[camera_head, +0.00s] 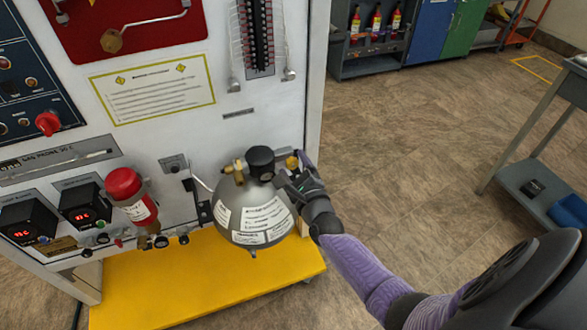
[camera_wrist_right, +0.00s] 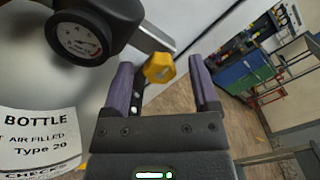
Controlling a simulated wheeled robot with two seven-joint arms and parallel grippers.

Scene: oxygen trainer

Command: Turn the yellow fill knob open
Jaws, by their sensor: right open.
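The yellow fill knob (camera_head: 291,162) sits at the right side of the black-headed valve on top of the grey bottle (camera_head: 229,222). In the right wrist view the yellow knob (camera_wrist_right: 159,67) shows between and just beyond the two purple fingers. My right gripper (camera_head: 296,165) is open, with one finger on each side of the knob; I cannot tell whether either finger touches it. In the right wrist view the right gripper (camera_wrist_right: 162,88) holds nothing. A round gauge (camera_wrist_right: 78,40) is left of the fingers. My left gripper is not in view.
The white trainer panel (camera_head: 218,140) stands behind the bottle. A red cylinder (camera_head: 125,185) hangs to the left. A yellow base (camera_head: 140,285) lies below. Open floor (camera_head: 420,150) is on the right, with a grey cart (camera_head: 540,180) farther right.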

